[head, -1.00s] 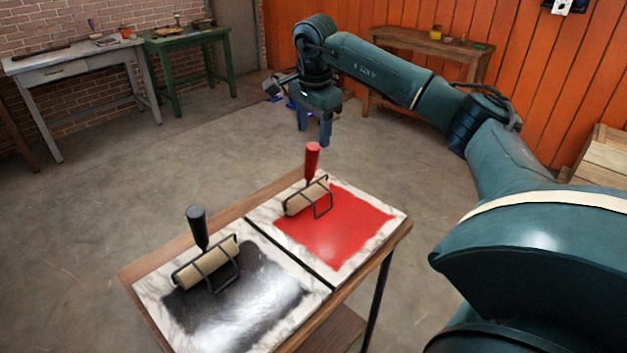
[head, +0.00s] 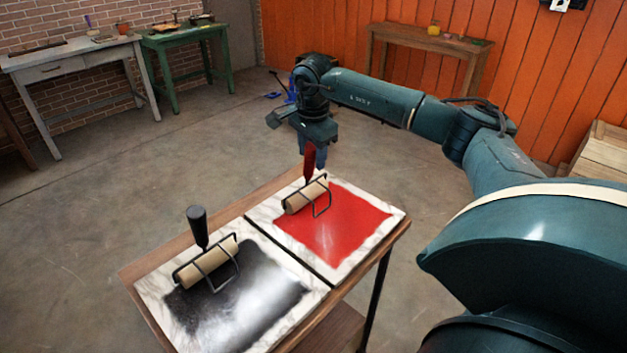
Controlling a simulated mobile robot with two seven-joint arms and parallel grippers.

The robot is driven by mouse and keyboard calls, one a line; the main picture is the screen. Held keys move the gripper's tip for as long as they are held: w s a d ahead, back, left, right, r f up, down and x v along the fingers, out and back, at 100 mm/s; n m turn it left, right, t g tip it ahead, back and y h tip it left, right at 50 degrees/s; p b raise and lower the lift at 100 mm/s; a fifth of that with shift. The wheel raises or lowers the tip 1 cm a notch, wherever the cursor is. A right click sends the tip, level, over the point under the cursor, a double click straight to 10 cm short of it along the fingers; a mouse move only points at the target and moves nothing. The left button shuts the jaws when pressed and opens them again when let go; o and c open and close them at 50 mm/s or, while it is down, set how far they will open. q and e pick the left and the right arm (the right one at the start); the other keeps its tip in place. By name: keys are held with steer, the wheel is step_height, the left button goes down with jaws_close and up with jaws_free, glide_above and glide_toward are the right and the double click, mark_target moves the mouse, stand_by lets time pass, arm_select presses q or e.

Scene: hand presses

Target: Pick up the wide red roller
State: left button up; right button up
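The red-handled roller (head: 306,196) rests on the slab with red ink (head: 345,228), its red handle (head: 309,163) standing upright. My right gripper (head: 311,158) points down at the top of that handle, with its fingers around or just beside it; I cannot tell whether they touch it. The fingers look apart, and the top of the handle is hidden by the gripper. A second roller (head: 208,262) with a black handle (head: 197,226) rests on the slab with black ink (head: 240,300). My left gripper is not in view.
Both slabs lie side by side on a small wooden table (head: 296,186). A grey table (head: 75,64) and a green table (head: 187,40) stand at the back left. A wooden table (head: 425,45) stands by the orange wall.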

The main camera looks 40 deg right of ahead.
steer(key=shift+r, duration=0.1)
steer(key=c, duration=0.8)
steer(key=shift+o, duration=0.2)
